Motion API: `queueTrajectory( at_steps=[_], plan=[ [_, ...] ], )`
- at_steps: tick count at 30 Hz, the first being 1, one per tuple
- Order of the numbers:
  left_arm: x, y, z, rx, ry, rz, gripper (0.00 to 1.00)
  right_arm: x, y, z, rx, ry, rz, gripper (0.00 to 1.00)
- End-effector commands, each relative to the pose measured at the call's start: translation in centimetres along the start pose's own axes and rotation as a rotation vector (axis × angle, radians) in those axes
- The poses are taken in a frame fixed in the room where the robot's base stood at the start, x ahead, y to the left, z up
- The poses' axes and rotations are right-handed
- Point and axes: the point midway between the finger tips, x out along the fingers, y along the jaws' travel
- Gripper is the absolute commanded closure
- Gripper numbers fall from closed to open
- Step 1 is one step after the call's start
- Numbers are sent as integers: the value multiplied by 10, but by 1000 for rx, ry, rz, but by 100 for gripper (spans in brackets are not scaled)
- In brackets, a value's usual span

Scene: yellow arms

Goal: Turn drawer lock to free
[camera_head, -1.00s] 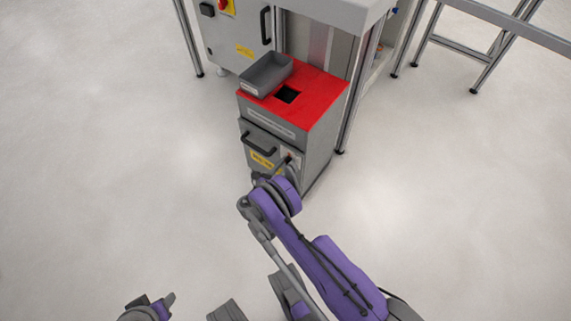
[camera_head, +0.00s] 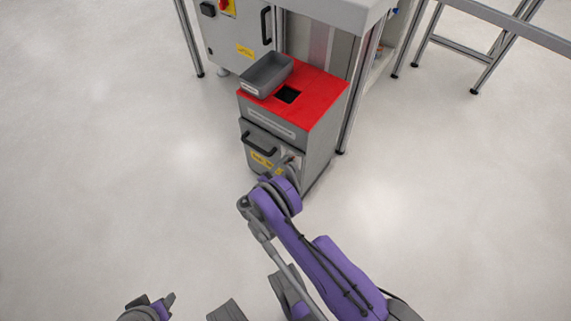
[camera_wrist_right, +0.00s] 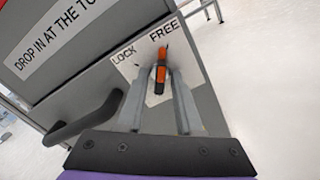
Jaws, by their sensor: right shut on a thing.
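The drawer lock (camera_wrist_right: 160,70) is an orange and black knob on a pale plate on the front of a grey cabinet (camera_head: 262,128). In the right wrist view its orange end points up toward the word FREE; LOCK is printed to its left. My right gripper (camera_wrist_right: 159,82) is shut on the knob, one finger on each side. The drawer's dark handle (camera_head: 258,143) is left of the lock and also shows in the right wrist view (camera_wrist_right: 85,118). In the head view my right wrist partly hides the lock. My left gripper (camera_head: 152,305) is at the bottom edge, partly cut off.
The cabinet's red top (camera_head: 318,95) has a square hole and carries a grey tray (camera_head: 266,75). A larger grey machine (camera_head: 225,40) stands behind. A metal frame (camera_head: 490,50) is at the far right. The floor to the left and right is clear.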

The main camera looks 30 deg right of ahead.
Motion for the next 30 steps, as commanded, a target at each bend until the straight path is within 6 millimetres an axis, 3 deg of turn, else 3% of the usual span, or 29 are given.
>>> queueTrajectory(
  at_steps=[12, 28, 29, 30],
  plan=[
    [0, 0, 0, 0, 0, 0, 50, 0, 0, 0, 170, 0, 0, 100],
    [0, 0, 0, 0, 0, 0, 50, 0, 0, 0, 189, 0, 0, 100],
    [0, 0, 0, 0, 0, 0, 50, 0, 0, 0, 189, 0, 0, 60],
    [0, 0, 0, 0, 0, 0, 50, 0, 0, 0, 189, 0, 0, 55]
  ],
)
